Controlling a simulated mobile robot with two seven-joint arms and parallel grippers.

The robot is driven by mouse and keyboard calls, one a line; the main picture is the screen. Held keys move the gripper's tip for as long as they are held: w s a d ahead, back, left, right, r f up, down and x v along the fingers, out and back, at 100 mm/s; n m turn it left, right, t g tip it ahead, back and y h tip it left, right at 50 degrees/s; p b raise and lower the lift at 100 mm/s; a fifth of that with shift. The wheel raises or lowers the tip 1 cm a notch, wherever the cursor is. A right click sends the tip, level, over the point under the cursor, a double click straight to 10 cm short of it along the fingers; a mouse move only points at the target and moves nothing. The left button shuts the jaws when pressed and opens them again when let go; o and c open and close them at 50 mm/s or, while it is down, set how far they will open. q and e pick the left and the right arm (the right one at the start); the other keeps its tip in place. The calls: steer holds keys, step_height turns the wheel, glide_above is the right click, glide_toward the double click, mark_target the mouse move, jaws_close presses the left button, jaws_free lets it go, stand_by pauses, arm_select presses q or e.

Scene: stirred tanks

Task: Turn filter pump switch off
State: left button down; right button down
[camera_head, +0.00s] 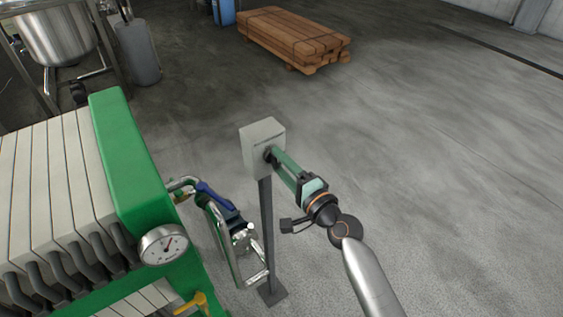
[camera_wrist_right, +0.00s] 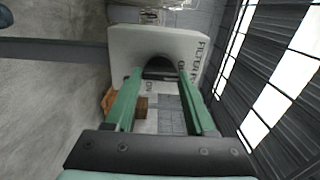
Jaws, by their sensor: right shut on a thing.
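The filter pump switch is a pale grey box (camera_head: 262,137) on a thin dark post, standing upright in the middle of the head view. In the right wrist view the box (camera_wrist_right: 125,45) fills the upper middle, with partly visible "FILTER" lettering at its right edge. My right gripper (camera_head: 272,157) reaches its green fingers to the box's front face. In the right wrist view the fingers (camera_wrist_right: 160,75) are shut on the dark round switch knob (camera_wrist_right: 160,65), one on each side. The knob's pointer position is hidden. My left gripper is not in view.
A green filter press (camera_head: 130,160) with white plates and a pressure gauge (camera_head: 163,244) stands at left. Metal piping with a blue part (camera_head: 215,197) lies between it and the post (camera_head: 266,230). A wooden stack (camera_head: 293,36) is behind; the floor at right is clear.

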stand_by(0.5)
steer(key=shift+c, duration=1.2)
jaws_free()
steer(key=b+v, duration=0.1)
steer(key=v, duration=1.1)
steer(key=shift+s+d, duration=0.15)
steer(key=shift+s, duration=0.05)
steer(key=s+d+f+n+g+h, duration=0.3)
steer(key=s+f+n, duration=0.4)
steer(key=f, duration=0.5)
steer(key=s+d+f+n+g+h, duration=0.3)
steer(key=s+f+n, duration=0.4)
steer(key=f, duration=0.6)
steer(key=shift+s+d+h, duration=0.3)
steer(key=shift+s+d, duration=0.1)
steer(key=shift+s, duration=0.8)
